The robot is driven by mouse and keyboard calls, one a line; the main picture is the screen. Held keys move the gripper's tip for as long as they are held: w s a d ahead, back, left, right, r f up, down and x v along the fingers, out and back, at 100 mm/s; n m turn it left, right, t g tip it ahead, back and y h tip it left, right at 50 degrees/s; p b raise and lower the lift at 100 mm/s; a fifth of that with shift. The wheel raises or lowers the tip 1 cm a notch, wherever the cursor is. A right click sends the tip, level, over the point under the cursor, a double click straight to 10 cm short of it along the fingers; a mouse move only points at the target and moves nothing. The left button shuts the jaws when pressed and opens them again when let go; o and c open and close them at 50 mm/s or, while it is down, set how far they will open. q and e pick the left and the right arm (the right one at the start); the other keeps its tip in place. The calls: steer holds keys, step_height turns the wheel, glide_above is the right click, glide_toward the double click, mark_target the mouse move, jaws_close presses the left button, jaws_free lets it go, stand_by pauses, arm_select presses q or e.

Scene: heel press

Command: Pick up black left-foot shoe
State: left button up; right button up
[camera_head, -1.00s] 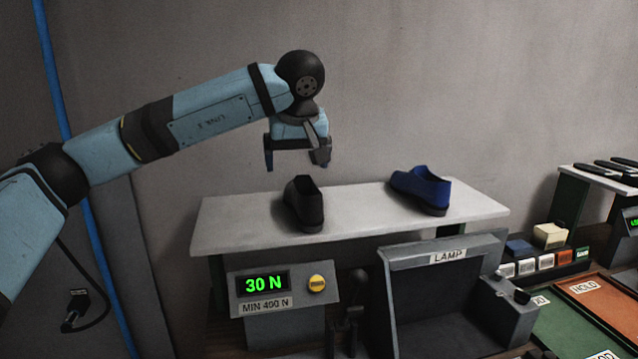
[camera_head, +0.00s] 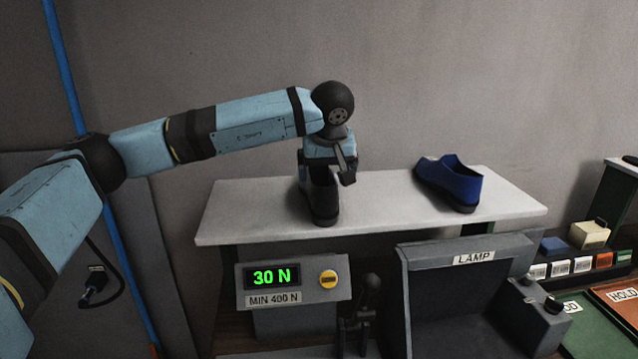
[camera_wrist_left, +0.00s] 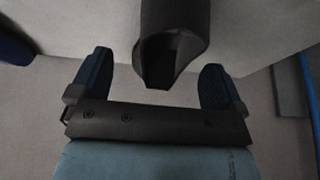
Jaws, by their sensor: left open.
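The black shoe (camera_head: 323,201) stands upright on the pale shelf top (camera_head: 385,203), left of its middle. My left gripper (camera_head: 325,180) is lowered over the shoe from above and hides its upper part in the head view. In the left wrist view the gripper (camera_wrist_left: 160,85) is open, with a dark blue finger pad on each side and the shoe's opening (camera_wrist_left: 170,60) between and a little beyond them. Neither finger visibly touches the shoe. My right gripper is in neither view.
A blue shoe (camera_head: 452,184) stands farther right on the same top. Several small blocks and coloured trays lie at the right.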

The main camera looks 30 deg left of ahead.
mark_target(323, 187)
arm_select(q)
steer(key=x, duration=0.1)
steer(key=p+x, duration=0.1)
steer(key=x, duration=0.3)
steer(key=shift+s+a, duration=0.15)
steer(key=shift+a, duration=0.15)
steer(key=shift+d, duration=0.1)
steer(key=shift+f, duration=0.2)
steer(key=shift+c, duration=0.4)
steer(key=c, duration=1)
